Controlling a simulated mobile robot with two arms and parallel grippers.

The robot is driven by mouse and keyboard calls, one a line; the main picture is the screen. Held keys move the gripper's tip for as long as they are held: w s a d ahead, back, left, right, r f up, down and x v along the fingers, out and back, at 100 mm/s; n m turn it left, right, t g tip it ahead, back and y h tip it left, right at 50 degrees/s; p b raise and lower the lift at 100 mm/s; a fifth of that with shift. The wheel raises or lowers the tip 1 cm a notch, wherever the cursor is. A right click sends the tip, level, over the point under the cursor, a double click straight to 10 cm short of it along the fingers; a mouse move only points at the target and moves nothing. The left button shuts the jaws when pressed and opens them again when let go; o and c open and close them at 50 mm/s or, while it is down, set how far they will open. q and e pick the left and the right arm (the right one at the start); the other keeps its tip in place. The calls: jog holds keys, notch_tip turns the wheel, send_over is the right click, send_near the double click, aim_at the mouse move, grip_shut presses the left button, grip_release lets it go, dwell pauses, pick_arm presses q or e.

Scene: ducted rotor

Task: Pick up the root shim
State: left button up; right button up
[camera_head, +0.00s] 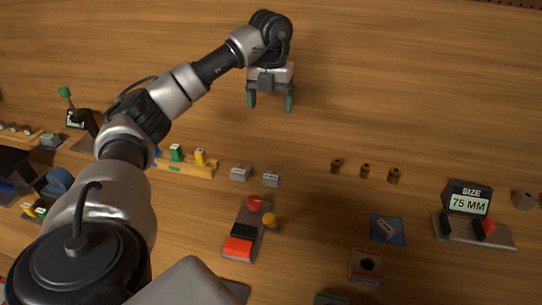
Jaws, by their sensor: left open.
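My left gripper (270,104) is open and empty, its two green-tipped fingers apart over bare wood in the upper middle. I cannot tell for sure which thing is the root shim. A small flat grey piece (386,230) lies on a blue square mat (376,238) at the lower right, well away from the gripper. Two small grey labelled blocks, one at the left (240,173) and one at the right (271,180), sit below the gripper, apart from it. My right gripper is out of view.
A size display reading 75 MM (467,201) stands on a grey base at the right. Several small brown cylinders (365,171) stand right of centre. A grey fixture with red parts (244,232) lies at lower centre. A yellow rack (190,168) is at left. The upper right is clear wood.

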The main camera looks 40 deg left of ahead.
pick_arm(q)
jog(key=b, duration=1.3)
send_over(272, 175)
notch_tip(272, 175, down, 14)
jog(key=shift+s+f, duration=0.25)
jog(key=shift+f, duration=0.4)
notch_tip(272, 175, down, 4)
jog(key=shift+r, duration=0.2)
jog(key=f, duration=0.6)
jog(key=shift+w+a+f, duration=0.2)
jog(key=shift+w, duration=0.15)
jog(key=c, duration=1)
